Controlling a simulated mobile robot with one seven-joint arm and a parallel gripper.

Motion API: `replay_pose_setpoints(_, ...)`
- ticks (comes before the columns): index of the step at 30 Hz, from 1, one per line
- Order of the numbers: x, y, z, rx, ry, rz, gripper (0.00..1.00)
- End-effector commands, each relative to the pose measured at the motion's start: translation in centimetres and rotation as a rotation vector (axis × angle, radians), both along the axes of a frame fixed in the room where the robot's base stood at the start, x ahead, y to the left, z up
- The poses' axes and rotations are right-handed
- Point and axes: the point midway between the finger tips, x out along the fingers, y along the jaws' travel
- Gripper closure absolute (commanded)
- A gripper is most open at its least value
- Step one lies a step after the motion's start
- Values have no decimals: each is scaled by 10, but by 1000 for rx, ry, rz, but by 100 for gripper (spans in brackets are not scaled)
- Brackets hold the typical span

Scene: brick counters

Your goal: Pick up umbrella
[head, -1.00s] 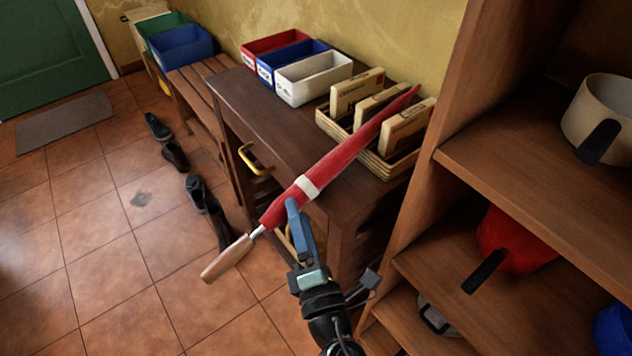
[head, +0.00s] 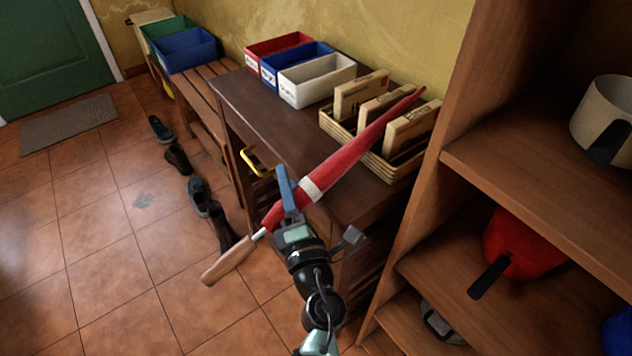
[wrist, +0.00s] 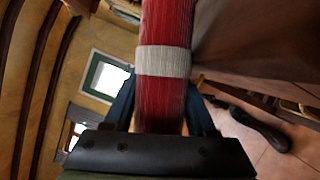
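The red umbrella (head: 350,152) has a white band and a wooden handle (head: 229,261). It slants from above the floor at lower left up past the desk's front edge to the wicker tray, tip at upper right. My gripper (head: 288,188) is at the red part just handle-side of the band. In the wrist view the umbrella (wrist: 162,28) runs between the two blue fingers (wrist: 162,100), one on each side. The fingers look open around it; the fingertips are partly hidden, and contact is unclear.
The dark wooden desk (head: 262,113) bears the wicker tray (head: 340,128) with boxes, and red, blue and white bins (head: 317,80). A shelf with pots (head: 525,160) stands close on the right. Shoes (head: 198,195) lie on the tiled floor at left, which has free room.

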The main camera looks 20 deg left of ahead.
Motion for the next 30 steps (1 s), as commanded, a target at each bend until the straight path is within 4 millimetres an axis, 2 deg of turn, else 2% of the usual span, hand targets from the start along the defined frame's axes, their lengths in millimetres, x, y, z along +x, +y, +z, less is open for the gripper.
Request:
replay_pose_setpoints(1, 0, 0, 0, 0, 0, 0, 55)
replay_pose_setpoints(6, 0, 0, 0, 0, 0, 0, 85)
replay_pose_setpoints(9, 0, 0, 0, 0, 0, 0, 100)
replay_pose_setpoints(22, 0, 0, 7, 0, -4, 0, 100)
replay_pose_setpoints(26, 0, 0, 24, 1, -5, -1, 100)
replay_pose_setpoints(30, 0, 0, 51, -1, -6, 0, 100)
